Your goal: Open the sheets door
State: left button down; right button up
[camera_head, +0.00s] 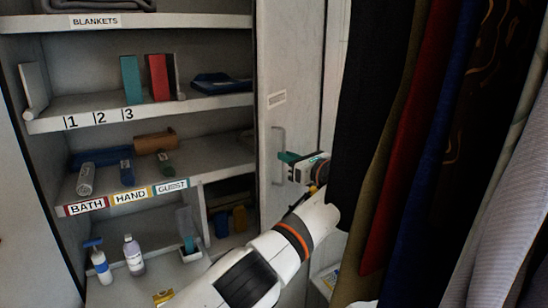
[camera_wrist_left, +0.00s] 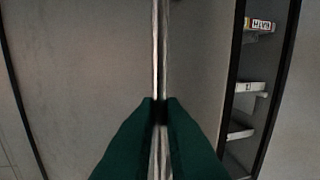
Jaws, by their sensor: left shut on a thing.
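The pale grey door (camera_head: 290,60) stands just right of the open shelves, with a small label (camera_head: 277,99) whose text is too small to read. Its upright bar handle (camera_head: 279,135) shows in the head view, and as a thin metal bar (camera_wrist_left: 160,50) in the left wrist view. My left gripper (camera_head: 285,157) is at the handle; its green fingers (camera_wrist_left: 160,105) are shut around the bar. I cannot tell whether the door is slightly ajar. My right gripper is not in view.
Open shelves at left hold books (camera_head: 159,77), rolled towels (camera_head: 86,179) and bottles (camera_head: 134,254). Hanging clothes (camera_head: 400,150) fill the right side, close to my left wrist. A labelled shelf edge (camera_wrist_left: 259,25) shows at right in the left wrist view.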

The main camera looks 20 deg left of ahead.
pick_arm(q)
jog(key=shift+d+r, duration=0.15)
jog(key=shift+d, duration=0.35)
jog(key=shift+d+r, duration=0.15)
jog(key=shift+d, duration=0.35)
